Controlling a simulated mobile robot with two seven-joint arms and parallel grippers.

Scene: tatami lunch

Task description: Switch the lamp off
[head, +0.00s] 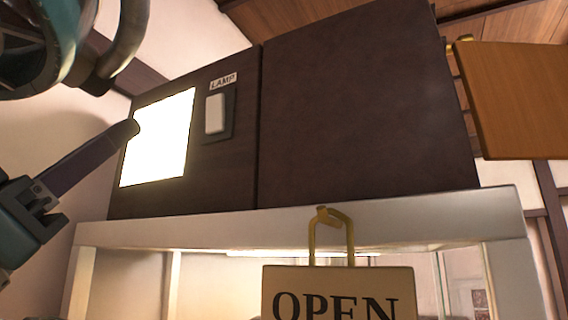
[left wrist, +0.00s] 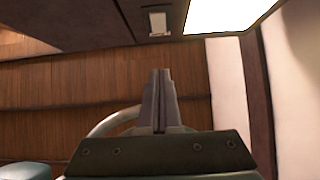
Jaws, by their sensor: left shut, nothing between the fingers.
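The lamp (head: 160,139) is a bright, glowing square panel on the front of a dark brown cabinet; it is lit. A white rocker switch (head: 215,114) on a dark plate sits to the right of it, under a label reading LAMP (head: 222,81). In the left wrist view the switch (left wrist: 158,22) and the lit panel (left wrist: 225,14) show at the top. My left gripper (head: 131,128) is shut and empty. In the head view its tip overlaps the lamp's left edge, left of the switch; I cannot tell whether it touches. My right gripper is not in view.
The dark cabinet (head: 360,110) stands on a pale shelf frame (head: 400,215). An OPEN sign (head: 338,285) hangs from a brass hook (head: 331,235) below. An orange-brown wooden board (head: 520,98) juts out at the right.

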